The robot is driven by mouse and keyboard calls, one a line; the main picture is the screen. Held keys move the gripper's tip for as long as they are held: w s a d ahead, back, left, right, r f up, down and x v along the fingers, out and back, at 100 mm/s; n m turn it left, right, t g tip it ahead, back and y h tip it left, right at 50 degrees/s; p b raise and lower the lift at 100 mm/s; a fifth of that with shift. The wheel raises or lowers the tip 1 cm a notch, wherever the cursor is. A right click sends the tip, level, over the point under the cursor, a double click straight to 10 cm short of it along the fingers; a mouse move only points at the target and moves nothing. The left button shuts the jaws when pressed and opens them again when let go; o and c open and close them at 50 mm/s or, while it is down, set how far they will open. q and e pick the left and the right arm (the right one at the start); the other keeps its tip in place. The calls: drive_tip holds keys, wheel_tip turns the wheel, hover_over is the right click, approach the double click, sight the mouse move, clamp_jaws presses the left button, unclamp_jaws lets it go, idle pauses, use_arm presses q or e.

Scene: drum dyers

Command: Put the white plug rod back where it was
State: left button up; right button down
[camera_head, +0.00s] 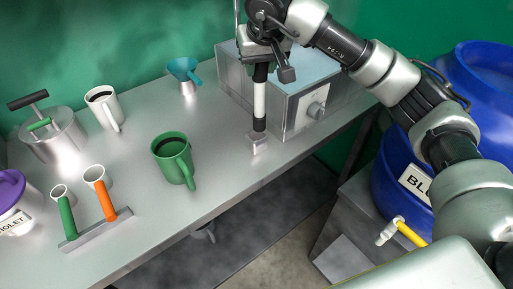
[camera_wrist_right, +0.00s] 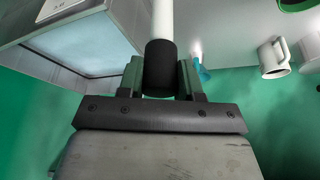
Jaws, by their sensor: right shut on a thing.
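The white plug rod (camera_head: 259,100) is upright, with a white middle and black ends. My right gripper (camera_head: 262,62) is shut on its black upper end. In the right wrist view the rod (camera_wrist_right: 162,22) runs away from between the two fingers of my gripper (camera_wrist_right: 160,75). The rod's lower end is at a small metal block (camera_head: 259,145) on the steel bench, in front of the bath. I cannot tell whether it sits in the block or just above it. My left gripper is not in view.
A steel bath (camera_head: 290,108) with a dial stands right behind the rod. A green mug (camera_head: 173,158), a white mug (camera_head: 103,106), a teal funnel (camera_head: 183,70) and a rack (camera_head: 97,231) with green- and orange-handled cups stand left. Blue drums (camera_head: 395,190) stand right, beyond the bench edge.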

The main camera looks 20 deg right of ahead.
sight(256, 93)
drive_tip(key=shift+w+a+r, duration=0.15)
drive_tip(key=shift+w+r, duration=0.2)
drive_tip(key=shift+r, duration=0.35)
drive_tip(key=shift+w, duration=0.2)
drive_tip(key=f, duration=0.3)
drive_tip(key=f+p, duration=0.1)
drive_tip(key=f, duration=0.1)
drive_tip(key=shift+w+f, duration=0.25)
drive_tip(key=shift+f, duration=0.1)
wheel_tip(256, 93, down, 3)
drive_tip(key=shift+f+p, duration=0.2)
drive_tip(key=shift+p, duration=0.2)
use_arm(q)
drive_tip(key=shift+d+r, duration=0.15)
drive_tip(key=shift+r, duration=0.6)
use_arm(e)
drive_tip(key=shift+f, duration=0.2)
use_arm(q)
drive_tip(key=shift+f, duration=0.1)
use_arm(e)
drive_tip(key=shift+f, duration=0.2)
drive_tip(key=c, duration=0.8)
unclamp_jaws()
drive_tip(key=shift+o, duration=0.2)
